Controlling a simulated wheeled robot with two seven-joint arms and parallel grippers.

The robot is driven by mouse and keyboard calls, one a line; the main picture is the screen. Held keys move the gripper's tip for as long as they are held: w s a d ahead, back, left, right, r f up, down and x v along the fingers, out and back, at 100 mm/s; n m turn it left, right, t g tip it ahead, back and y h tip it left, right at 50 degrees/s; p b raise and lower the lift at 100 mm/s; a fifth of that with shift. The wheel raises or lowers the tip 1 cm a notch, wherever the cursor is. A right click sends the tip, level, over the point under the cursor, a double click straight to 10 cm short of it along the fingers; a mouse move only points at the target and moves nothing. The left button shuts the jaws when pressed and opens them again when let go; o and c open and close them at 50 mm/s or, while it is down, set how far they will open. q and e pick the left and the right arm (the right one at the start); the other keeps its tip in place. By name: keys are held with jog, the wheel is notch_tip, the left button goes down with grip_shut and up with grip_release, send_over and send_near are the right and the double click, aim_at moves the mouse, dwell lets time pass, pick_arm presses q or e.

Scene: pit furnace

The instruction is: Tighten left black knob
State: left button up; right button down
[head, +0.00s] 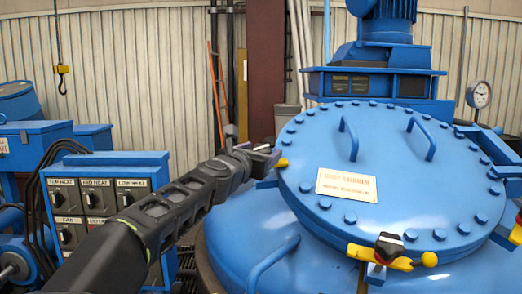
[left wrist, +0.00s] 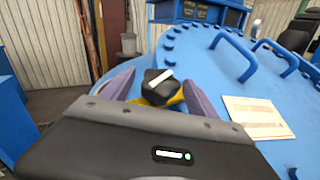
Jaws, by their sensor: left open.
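The left black knob (left wrist: 157,87), with a white stripe on top, sits on a yellow clamp at the left rim of the blue lid. In the head view only a bit of its yellow clamp (head: 282,162) shows, and my gripper hides the knob. My left gripper (head: 268,153) is at this clamp. In the left wrist view its two purple fingers stand open, one on each side of the knob. I cannot tell whether either finger touches it. My right gripper is not in view.
The round blue lid (head: 400,165) has bolts around its edge, two raised handles and a label plate (head: 346,185). Another black knob (head: 388,247) on a yellow clamp is at the lid's front. A switch panel (head: 90,200) stands to the left. A motor housing (head: 375,80) rises behind.

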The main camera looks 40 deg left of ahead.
pick_arm(q)
jog(key=shift+w, duration=0.15)
jog(key=shift+c, duration=0.3)
jog(key=c, duration=1.3)
jog(key=shift+a+m+h, duration=0.15)
jog(key=shift+m+h, duration=0.65)
jog(key=shift+h, duration=0.1)
jog(key=shift+r+m+h, duration=0.1)
jog(key=shift+m+h, duration=0.5)
jog(key=shift+h, duration=0.2)
jog(key=shift+r+m+h+p, duration=0.1)
jog(key=shift+m+h+p, duration=0.4)
jog(key=shift+m+h, duration=0.9)
jog(key=shift+h, duration=0.1)
jog(key=shift+f, duration=0.2)
jog(key=o, duration=1.4)
jog(key=shift+c, duration=0.2)
